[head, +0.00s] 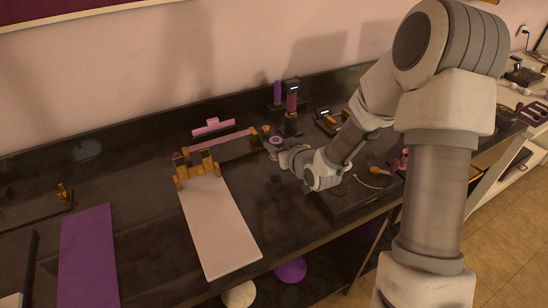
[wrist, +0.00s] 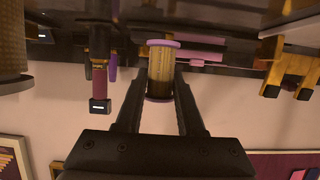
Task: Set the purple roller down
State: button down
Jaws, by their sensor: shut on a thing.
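The purple roller (wrist: 158,72) shows in the wrist view with purple end rims and a yellow-gold body. It is between the two fingers of my gripper (wrist: 161,82), which is shut on it. In the head view, a light purple round end of the roller (head: 275,142) shows at the tip of my gripper (head: 274,147), over the back middle of the dark counter (head: 140,180). I cannot tell whether the roller touches the counter.
A white board (head: 222,228) with a wooden bracket (head: 196,172) lies left of my gripper. A purple panel (head: 88,258) lies far left. A dark tray (head: 345,204) with small tools lies right.

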jog(key=shift+w+a+f, duration=0.15)
jog(key=shift+w+f, duration=0.05)
jog(key=shift+f, duration=1.95)
jog(key=shift+f+b, duration=0.1)
jog(key=shift+b, duration=0.25)
jog(key=shift+f, duration=0.1)
jog(key=c, duration=0.5)
grip_release()
